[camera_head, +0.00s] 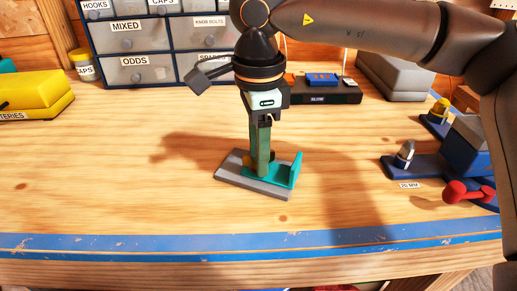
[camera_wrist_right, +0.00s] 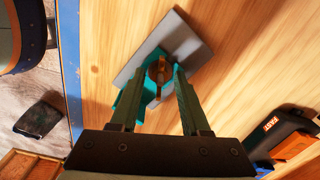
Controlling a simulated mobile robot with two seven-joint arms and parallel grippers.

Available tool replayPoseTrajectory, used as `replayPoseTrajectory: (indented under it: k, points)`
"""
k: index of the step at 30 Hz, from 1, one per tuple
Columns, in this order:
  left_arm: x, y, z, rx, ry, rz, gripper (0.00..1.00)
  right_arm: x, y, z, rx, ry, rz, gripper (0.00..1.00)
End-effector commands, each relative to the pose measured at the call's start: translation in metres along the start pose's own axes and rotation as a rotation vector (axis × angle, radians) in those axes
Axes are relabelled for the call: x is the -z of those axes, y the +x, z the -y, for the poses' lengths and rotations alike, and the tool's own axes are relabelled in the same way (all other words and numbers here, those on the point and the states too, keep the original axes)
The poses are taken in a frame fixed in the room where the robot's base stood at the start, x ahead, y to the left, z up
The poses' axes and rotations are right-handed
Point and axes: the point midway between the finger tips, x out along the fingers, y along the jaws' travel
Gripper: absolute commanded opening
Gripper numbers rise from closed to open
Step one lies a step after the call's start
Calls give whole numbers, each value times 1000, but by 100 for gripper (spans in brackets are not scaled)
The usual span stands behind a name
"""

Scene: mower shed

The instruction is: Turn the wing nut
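An orange-brown wing nut (camera_wrist_right: 158,72) sits on a teal bracket (camera_head: 289,172) fixed to a grey plate (camera_head: 236,172) on the bench. In the head view my right gripper (camera_head: 262,168) points straight down over the bracket, and its fingers mostly hide the nut. In the right wrist view the right gripper's fingertips (camera_wrist_right: 160,73) stand on both sides of the nut, apart from each other. A small gap seems to show beside the nut, so the gripper looks open around it; contact is hard to tell. My left gripper is not in view.
Labelled drawers (camera_head: 140,69) and a dark tray (camera_head: 330,92) stand behind. A yellow case (camera_head: 35,95) is at the left. A blue fixture (camera_head: 420,168) and a red-handled part (camera_head: 466,193) are at the right. The bench's blue front edge (camera_head: 150,246) is clear.

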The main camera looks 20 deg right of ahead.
Motion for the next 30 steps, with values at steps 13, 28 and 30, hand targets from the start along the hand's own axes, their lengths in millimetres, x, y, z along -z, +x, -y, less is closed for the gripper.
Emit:
replayPoseTrajectory:
  k: [13,28,30]
  points:
    - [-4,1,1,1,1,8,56,0,0,0,0,0,0,0]
    - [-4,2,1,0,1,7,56,-1,0,0,-1,38,2,0]
    - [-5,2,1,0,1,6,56,0,0,0,-2,69,1,0]
